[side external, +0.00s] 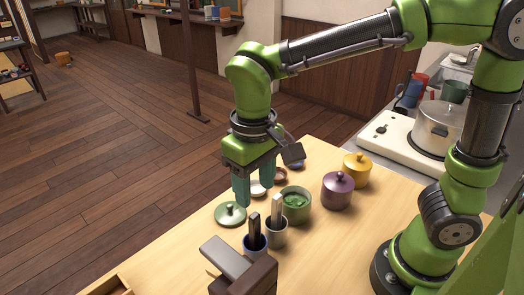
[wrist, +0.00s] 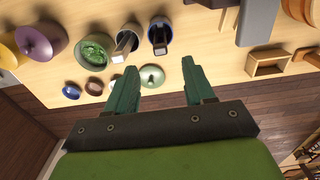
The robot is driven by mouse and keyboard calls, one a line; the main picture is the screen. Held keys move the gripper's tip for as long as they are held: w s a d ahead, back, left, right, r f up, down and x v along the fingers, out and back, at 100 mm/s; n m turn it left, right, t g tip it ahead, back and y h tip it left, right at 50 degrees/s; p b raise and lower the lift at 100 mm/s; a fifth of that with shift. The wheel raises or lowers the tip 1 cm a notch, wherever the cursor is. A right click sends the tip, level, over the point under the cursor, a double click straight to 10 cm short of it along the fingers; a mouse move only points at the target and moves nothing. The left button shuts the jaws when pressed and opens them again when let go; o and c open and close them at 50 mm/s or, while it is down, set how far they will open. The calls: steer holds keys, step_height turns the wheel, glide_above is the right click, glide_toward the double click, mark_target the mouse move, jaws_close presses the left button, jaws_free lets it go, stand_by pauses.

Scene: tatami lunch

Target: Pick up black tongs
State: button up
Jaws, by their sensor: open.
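A pair of black tongs (side external: 254,230) stands upright in a dark blue cup (side external: 256,247) on the table. In the wrist view the dark cup (wrist: 159,26) shows near the top middle, with the black tongs (wrist: 159,46) pointing up out of it. Beside it, a grey cup (side external: 276,236) holds lighter tongs (side external: 277,208). My gripper (side external: 254,192) is open and empty. It hangs above the table, beyond the two cups in the side view and apart from them. In the wrist view its fingers (wrist: 160,66) spread below the cups.
A green pot (side external: 296,207) with green contents stands close to the cups. Its green lid (side external: 230,213) lies near my gripper. Purple (side external: 338,192) and yellow (side external: 357,171) lidded pots stand to the right. A dark wooden block with a grey slab (side external: 229,258) stands in front of the cups.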

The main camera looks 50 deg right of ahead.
mark_target(255, 232)
step_height(255, 232, down, 14)
steer(key=shift+w+r, duration=0.15)
steer(key=shift+r, duration=0.05)
jaws_close()
stand_by(0.5)
